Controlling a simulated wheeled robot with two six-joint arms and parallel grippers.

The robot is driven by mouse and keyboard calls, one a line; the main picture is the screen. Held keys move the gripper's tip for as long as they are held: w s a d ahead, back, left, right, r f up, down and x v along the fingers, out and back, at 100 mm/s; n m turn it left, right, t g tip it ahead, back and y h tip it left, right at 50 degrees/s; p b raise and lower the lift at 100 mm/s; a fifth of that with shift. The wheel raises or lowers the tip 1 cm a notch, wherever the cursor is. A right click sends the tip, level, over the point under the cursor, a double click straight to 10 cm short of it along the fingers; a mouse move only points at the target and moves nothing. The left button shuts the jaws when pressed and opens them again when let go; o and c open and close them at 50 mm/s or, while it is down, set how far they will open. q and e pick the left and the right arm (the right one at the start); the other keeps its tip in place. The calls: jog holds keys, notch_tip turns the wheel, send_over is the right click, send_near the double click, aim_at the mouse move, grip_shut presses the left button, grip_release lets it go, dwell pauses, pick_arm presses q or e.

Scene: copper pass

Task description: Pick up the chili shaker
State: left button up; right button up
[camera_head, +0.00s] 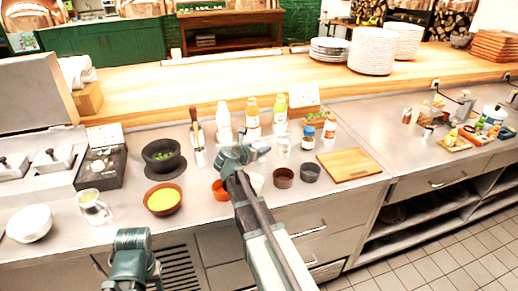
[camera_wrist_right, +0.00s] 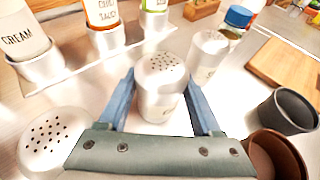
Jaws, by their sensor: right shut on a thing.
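In the right wrist view, a metal shaker (camera_wrist_right: 160,82) with a white, holed domed top stands between the two blue fingers of my right gripper (camera_wrist_right: 162,100), which is shut on it. Its label is out of view, so I cannot read whether it is the chili one. A similar shaker (camera_wrist_right: 52,138) is at the left and another (camera_wrist_right: 207,55) just behind to the right. In the head view my right gripper (camera_head: 258,150) is over the counter, and the held shaker is mostly hidden there. A teal part of my left arm (camera_head: 132,255) shows at the lower left, its fingers not visible.
Behind stand squeeze bottles in a holder, including a cream bottle (camera_wrist_right: 22,35). A blue-capped jar (camera_head: 308,137) and a cutting board (camera_head: 350,164) are to the right. A dark cup (camera_wrist_right: 288,112) and a brown cup (camera_wrist_right: 272,158) are close on the right. A yellow-filled bowl (camera_head: 162,199) is left.

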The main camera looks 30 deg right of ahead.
notch_tip(320, 180, up, 9)
jog(key=p, duration=0.8)
jog(key=shift+r+p, duration=0.2)
jog(key=shift+p, duration=0.15)
